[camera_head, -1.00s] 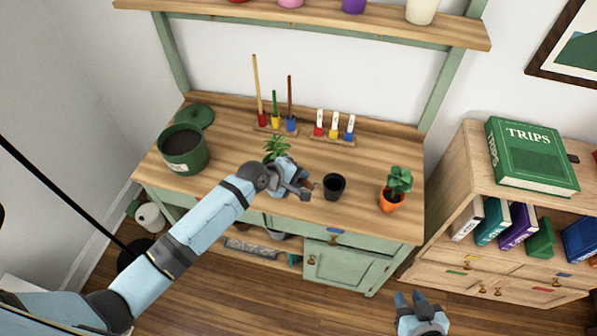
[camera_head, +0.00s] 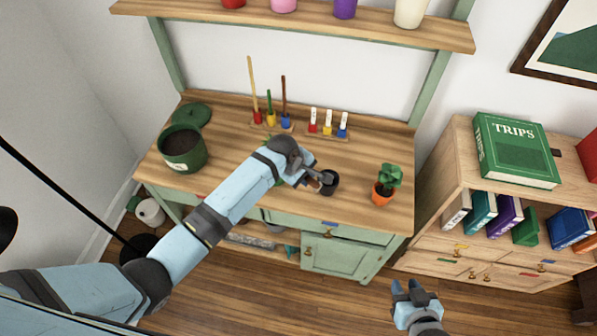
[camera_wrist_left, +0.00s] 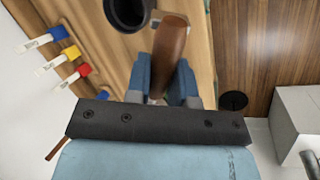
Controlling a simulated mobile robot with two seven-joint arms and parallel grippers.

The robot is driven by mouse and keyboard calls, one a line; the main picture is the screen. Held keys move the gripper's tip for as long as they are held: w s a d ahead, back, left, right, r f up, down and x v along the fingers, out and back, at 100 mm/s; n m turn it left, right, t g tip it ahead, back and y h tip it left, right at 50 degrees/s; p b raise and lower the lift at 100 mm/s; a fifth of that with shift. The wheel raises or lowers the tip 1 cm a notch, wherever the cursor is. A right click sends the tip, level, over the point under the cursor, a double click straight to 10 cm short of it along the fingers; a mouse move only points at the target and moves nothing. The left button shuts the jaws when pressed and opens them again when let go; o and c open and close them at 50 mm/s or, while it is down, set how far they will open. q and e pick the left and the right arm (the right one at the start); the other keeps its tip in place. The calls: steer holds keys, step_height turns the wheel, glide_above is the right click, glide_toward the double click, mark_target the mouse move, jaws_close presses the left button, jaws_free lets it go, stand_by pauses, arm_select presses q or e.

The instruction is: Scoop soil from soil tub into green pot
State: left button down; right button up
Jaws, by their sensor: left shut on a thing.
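My left gripper (camera_head: 320,182) is shut on a brown wooden handle (camera_wrist_left: 171,45), seen between its fingers in the left wrist view. The tool's far end is mostly hidden. The gripper is right beside a small dark pot (camera_head: 333,186) on the bench; the pot also shows in the left wrist view (camera_wrist_left: 127,12). Its colour looks near black, and I see no other clearly green small pot. The dark green soil tub (camera_head: 187,164), full of brown soil, stands at the bench's left, its lid (camera_head: 192,116) behind it. My right gripper (camera_head: 407,289) is open and empty, low in front of the bench.
A leafy plant in an orange pot (camera_head: 383,192) stands right of the dark pot. Tools in a rack (camera_head: 272,124) and coloured markers (camera_head: 328,128) stand at the back. My left arm mostly hides another plant. A bookshelf (camera_head: 470,170) stands to the right.

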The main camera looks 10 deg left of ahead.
arm_select(q)
steer(key=shift+s+d+g+y, duration=0.3)
steer(key=shift+d+g+y, duration=0.2)
steer(key=shift+d, duration=0.45)
steer(key=shift+s+d+g+y, duration=0.3)
steer(key=shift+d+g+y, duration=0.2)
steer(key=shift+d, duration=0.4)
steer(key=shift+s+d+g+y, duration=0.35)
steer(key=shift+d+g, duration=0.25)
steer(key=shift+d, duration=0.35)
